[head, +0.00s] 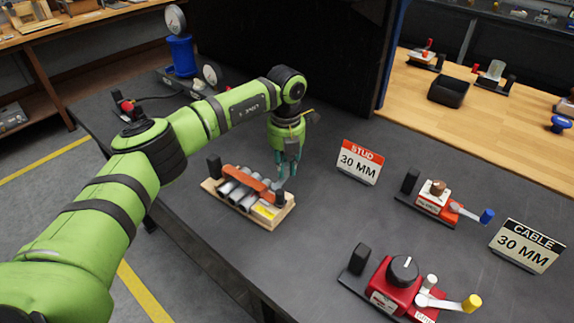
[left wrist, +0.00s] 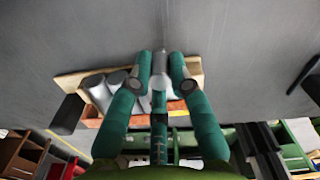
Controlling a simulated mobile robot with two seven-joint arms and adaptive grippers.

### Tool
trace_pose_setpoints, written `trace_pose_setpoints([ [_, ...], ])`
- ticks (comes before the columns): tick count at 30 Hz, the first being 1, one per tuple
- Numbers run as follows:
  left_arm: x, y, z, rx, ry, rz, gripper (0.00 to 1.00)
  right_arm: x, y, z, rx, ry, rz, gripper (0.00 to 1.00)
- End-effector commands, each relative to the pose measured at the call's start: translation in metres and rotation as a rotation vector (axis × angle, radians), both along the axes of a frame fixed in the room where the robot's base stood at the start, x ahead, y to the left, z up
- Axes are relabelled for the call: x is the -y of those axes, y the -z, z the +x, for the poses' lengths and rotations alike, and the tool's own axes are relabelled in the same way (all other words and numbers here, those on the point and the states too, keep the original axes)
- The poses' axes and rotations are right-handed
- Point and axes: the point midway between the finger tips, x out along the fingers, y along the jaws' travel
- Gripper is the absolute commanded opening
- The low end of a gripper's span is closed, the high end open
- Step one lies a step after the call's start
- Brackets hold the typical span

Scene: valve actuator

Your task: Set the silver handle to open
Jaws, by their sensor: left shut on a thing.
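The valve unit sits on a wooden board (head: 213,187), with several silver cylinders (head: 236,192) and an orange-red bar across them. It also shows in the left wrist view, where the board (left wrist: 190,72) lies behind my fingers. My left gripper (head: 286,172) points down at the board's far right end. In the left wrist view my left gripper (left wrist: 160,80) is shut on a silver upright piece (left wrist: 159,64), which looks like the silver handle. Its lower part is hidden by the fingers. The handle cannot be made out clearly in the head view. My right gripper is not in view.
A "STUD 30 MM" sign (head: 359,162) stands right of my gripper. A red-and-white unit with a blue knob (head: 487,215), a red unit with a yellow knob (head: 471,303) and a "CABLE 30 MM" sign (head: 527,246) stand further right. The dark table between is clear.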

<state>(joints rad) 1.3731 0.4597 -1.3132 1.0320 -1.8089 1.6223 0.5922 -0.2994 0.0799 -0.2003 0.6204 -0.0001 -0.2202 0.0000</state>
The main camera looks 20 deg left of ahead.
Motion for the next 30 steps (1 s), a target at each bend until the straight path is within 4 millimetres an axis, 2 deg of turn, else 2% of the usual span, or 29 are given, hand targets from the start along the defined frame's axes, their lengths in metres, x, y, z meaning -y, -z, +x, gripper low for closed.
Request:
trace_pose_setpoints([
  [7,-0.001,0.000,0.000,-0.001,-0.001,0.002,0.00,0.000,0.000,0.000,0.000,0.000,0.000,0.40],
  [8,-0.001,0.000,0.000,-0.001,-0.001,0.002,0.24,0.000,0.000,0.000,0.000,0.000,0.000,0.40],
  [9,-0.001,0.000,0.000,-0.001,0.000,0.002,0.40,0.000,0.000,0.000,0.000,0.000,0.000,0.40],
  [10,-0.001,0.000,0.000,-0.001,0.000,0.002,0.44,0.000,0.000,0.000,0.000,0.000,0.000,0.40],
  [22,0.000,-0.005,0.000,0.002,0.001,0.000,0.44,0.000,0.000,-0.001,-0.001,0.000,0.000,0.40],
  [26,-0.001,-0.024,0.001,0.004,0.000,0.000,0.44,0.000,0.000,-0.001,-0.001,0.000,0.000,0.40],
  [30,0.000,-0.055,0.001,0.005,-0.001,0.000,0.44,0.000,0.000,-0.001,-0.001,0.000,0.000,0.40],
])
